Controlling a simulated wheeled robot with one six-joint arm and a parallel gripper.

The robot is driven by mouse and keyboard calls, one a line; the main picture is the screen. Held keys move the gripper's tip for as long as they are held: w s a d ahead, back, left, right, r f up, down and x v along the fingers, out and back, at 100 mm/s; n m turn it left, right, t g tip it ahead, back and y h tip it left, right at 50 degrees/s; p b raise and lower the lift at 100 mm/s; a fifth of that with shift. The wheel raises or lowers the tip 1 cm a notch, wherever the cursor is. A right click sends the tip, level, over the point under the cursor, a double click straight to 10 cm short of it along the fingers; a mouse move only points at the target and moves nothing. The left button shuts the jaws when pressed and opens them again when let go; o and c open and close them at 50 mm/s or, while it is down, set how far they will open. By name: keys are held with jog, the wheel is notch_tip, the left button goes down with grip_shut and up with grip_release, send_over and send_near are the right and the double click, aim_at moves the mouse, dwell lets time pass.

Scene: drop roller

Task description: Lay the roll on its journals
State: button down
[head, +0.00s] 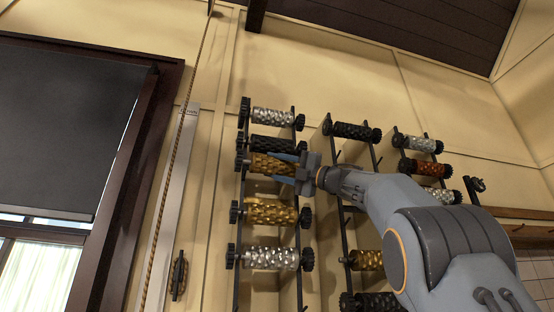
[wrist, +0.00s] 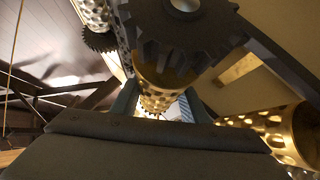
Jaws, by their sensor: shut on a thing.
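A gold-brown patterned roll (head: 268,165) with a dark toothed gear at its left end is in the left column of a wall rack, third from the top. My gripper (head: 284,169) reaches it from the right, with its blue fingers shut on the roll. In the wrist view the held gold roll (wrist: 163,78) lies between the fingers, with a large black gear (wrist: 185,32) above it. The journals under this roll are hidden, so I cannot tell whether it rests on them or hangs free. Its right end is hidden behind my gripper.
Close above is a dark roll (head: 273,144); close below is a gold roll (head: 271,212). A silver roll (head: 272,258) sits lower. More rolls, including a copper one (head: 433,168), fill columns at the right. A rope (head: 180,120) and dark window blind (head: 68,130) are left.

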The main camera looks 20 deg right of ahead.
jog(key=shift+w+r+p, duration=0.1)
jog(key=shift+w+p, duration=1.3)
jog(key=shift+w, duration=0.4)
jog(key=shift+w+f+b, duration=0.15)
jog(key=shift+f+b, duration=0.9)
jog(key=shift+b, duration=0.05)
jog(key=c, duration=1)
grip_release()
jog(key=shift+w+f, duration=0.1)
jog(key=shift+f, duration=0.1)
jog(key=shift+b+v, duration=2.35)
jog(key=shift+v, duration=1.55)
